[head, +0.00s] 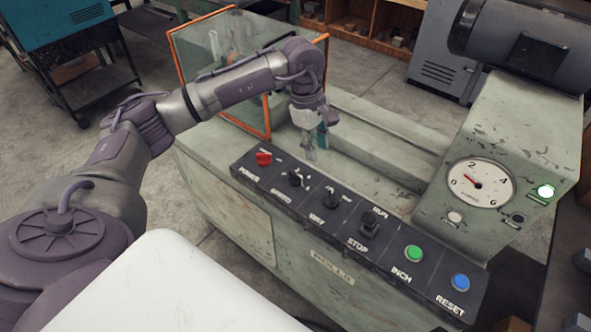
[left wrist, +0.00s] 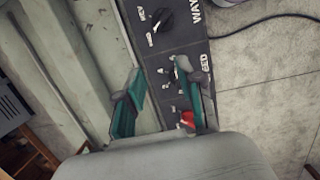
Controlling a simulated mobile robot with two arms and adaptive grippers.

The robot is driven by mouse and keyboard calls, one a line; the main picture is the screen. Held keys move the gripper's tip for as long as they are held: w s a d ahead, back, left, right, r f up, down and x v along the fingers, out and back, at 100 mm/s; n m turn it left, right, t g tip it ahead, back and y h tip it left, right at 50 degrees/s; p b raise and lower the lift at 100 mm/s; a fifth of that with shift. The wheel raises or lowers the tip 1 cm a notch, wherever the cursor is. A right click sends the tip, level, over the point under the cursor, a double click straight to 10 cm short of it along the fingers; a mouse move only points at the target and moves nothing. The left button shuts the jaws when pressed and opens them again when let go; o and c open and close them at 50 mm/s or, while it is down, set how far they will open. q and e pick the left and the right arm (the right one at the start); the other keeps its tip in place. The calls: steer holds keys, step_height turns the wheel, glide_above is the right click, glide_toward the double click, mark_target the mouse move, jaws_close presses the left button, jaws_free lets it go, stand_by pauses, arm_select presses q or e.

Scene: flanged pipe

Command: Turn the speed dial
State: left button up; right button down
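The speed dial (head: 295,179) is a small black knob with a light mark on the dark control panel, between the red power switch (head: 263,158) and the black way knob (head: 331,197). My left gripper (head: 315,143) hangs above and behind the panel in the head view, apart from the dial. In the left wrist view its two green fingers (left wrist: 160,105) are spread with nothing held between them. There, the right finger overlaps the panel and partly hides the speed dial area and red switch (left wrist: 187,120). The way knob (left wrist: 160,20) shows beyond. My right gripper is not seen.
The panel continues right with a run/stop lever (head: 369,224), a green inch button (head: 413,254) and a blue reset button (head: 460,282). An orange-framed clear guard (head: 222,75) stands behind my left arm. A gauge (head: 480,184) sits on the housing at right.

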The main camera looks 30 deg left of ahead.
arm_select(q)
steer(key=r+y, duration=0.1)
steer(key=y, duration=0.1)
glide_above(296, 173)
step_height(296, 173, down, 13)
steer(key=p, duration=0.3)
steer(key=shift+s+f, duration=0.1)
steer(key=shift+f, duration=0.05)
steer(key=shift+c, duration=0.3)
jaws_close()
